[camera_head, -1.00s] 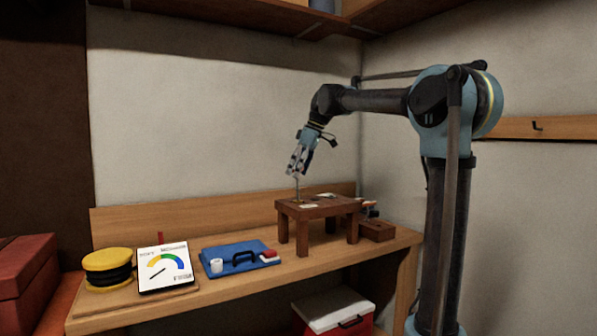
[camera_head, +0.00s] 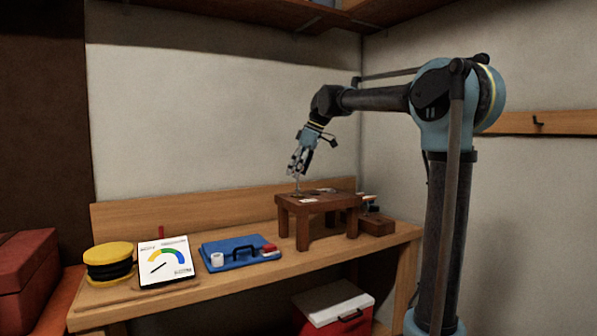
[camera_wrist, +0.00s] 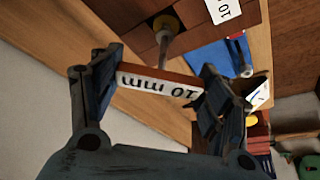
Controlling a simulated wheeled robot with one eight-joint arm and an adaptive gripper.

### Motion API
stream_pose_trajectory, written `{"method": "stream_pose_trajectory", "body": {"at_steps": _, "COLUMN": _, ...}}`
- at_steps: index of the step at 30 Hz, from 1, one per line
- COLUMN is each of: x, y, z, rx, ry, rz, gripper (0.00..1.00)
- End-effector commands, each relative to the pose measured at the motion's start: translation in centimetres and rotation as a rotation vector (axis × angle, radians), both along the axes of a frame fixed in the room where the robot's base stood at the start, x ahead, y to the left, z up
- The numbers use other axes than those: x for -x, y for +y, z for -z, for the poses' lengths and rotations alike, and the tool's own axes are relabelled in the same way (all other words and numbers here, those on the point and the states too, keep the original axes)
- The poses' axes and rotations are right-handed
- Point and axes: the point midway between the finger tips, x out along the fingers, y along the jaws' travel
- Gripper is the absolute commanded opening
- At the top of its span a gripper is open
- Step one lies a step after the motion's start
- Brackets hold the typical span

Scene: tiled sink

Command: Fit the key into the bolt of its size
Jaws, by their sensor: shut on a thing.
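My gripper (camera_wrist: 160,82) is shut on the key's handle, a brown bar with a white "10 mm" label (camera_wrist: 158,86). It also shows in the head view, my gripper (camera_head: 301,160) pointing down above the small brown wooden stand (camera_head: 318,198). The key's grey metal shaft (camera_wrist: 166,52) runs from the handle to a yellow round bolt (camera_wrist: 165,22) on the stand. The shaft's end meets the bolt in the wrist view, but I cannot tell how deep it sits. A white label (camera_wrist: 224,10) reading "10" lies on the stand beside that bolt.
The stand is on a wooden bench. Bare wall is behind.

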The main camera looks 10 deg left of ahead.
Motion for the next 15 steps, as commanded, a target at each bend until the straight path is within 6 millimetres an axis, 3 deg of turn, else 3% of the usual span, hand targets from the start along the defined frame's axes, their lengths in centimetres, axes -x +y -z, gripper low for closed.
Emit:
{"method": "stream_pose_trajectory", "body": {"at_steps": 4, "x": 0.01, "y": 0.00, "z": 0.28, "rx": 0.000, "ry": 0.000, "rz": 0.000, "gripper": 0.45}}
{"method": "stream_pose_trajectory", "body": {"at_steps": 5, "x": 0.01, "y": 0.00, "z": 0.27, "rx": 0.000, "ry": 0.000, "rz": 0.000, "gripper": 0.74}}
{"method": "stream_pose_trajectory", "body": {"at_steps": 7, "x": 0.01, "y": -0.01, "z": 0.26, "rx": 0.000, "ry": 0.000, "rz": 0.000, "gripper": 0.90}}
{"method": "stream_pose_trajectory", "body": {"at_steps": 15, "x": 0.00, "y": 0.00, "z": 0.27, "rx": 0.000, "ry": 0.000, "rz": 0.000, "gripper": 0.93}}
